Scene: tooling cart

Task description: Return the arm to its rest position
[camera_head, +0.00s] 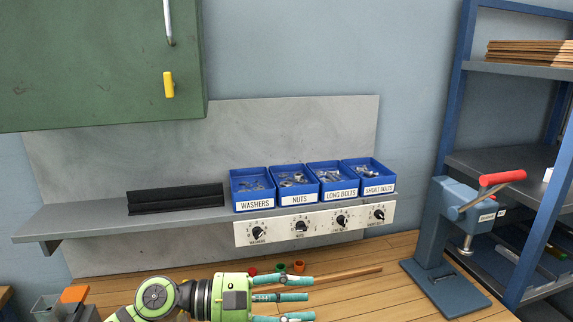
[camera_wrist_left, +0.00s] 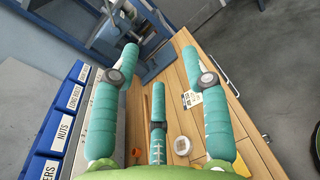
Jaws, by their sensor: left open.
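My left gripper (camera_head: 300,297) is green with teal fingers. It reaches in low from the left over the wooden bench (camera_head: 400,245) in the head view, its fingers pointing right. In the left wrist view the fingers (camera_wrist_left: 158,62) are spread apart with nothing between them, so it is open and empty. The rest of the left arm is mostly below the head view's edge. My right gripper shows in neither view.
Labelled blue bins, including washers (camera_head: 254,205), stand on a grey shelf (camera_head: 100,217) above a knob panel (camera_head: 320,226). Small coloured pieces (camera_head: 281,267) lie beyond the gripper. A red-handled press (camera_head: 434,240) stands right. A green cabinet (camera_head: 100,60) hangs upper left.

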